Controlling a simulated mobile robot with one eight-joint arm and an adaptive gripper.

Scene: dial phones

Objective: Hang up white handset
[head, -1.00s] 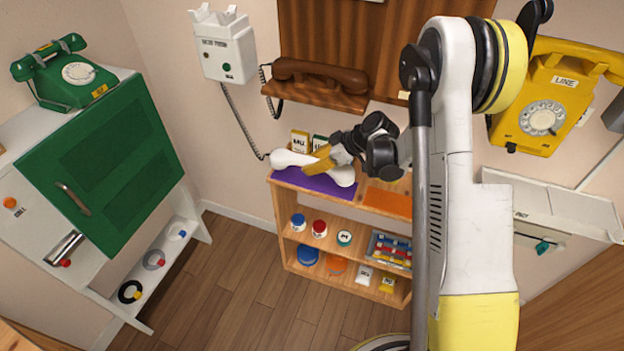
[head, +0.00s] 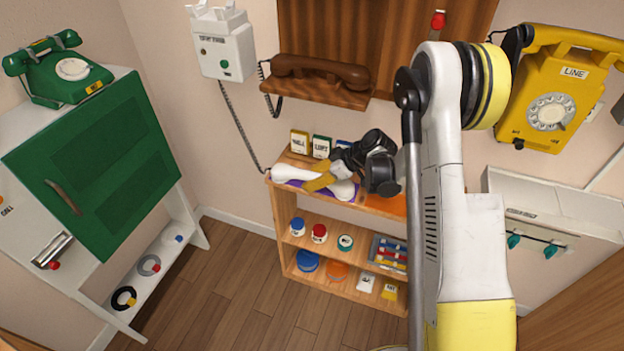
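The white handset (head: 296,174) lies on the purple mat (head: 352,198) on top of the wooden shelf, with its coiled cord (head: 243,125) running up to the white wall phone (head: 224,48). My gripper (head: 318,183) is at the handset's middle, its yellow fingers in front of and over the grip. From this view I cannot tell whether the fingers are closed on it. The wall phone's cradle (head: 214,14) at its top is empty.
A brown handset (head: 320,72) rests on a wooden wall ledge above the shelf. Small boxes (head: 320,146) stand behind the white handset. A green phone (head: 62,70) sits on the left cabinet. A yellow phone (head: 555,95) hangs at right. The floor between is clear.

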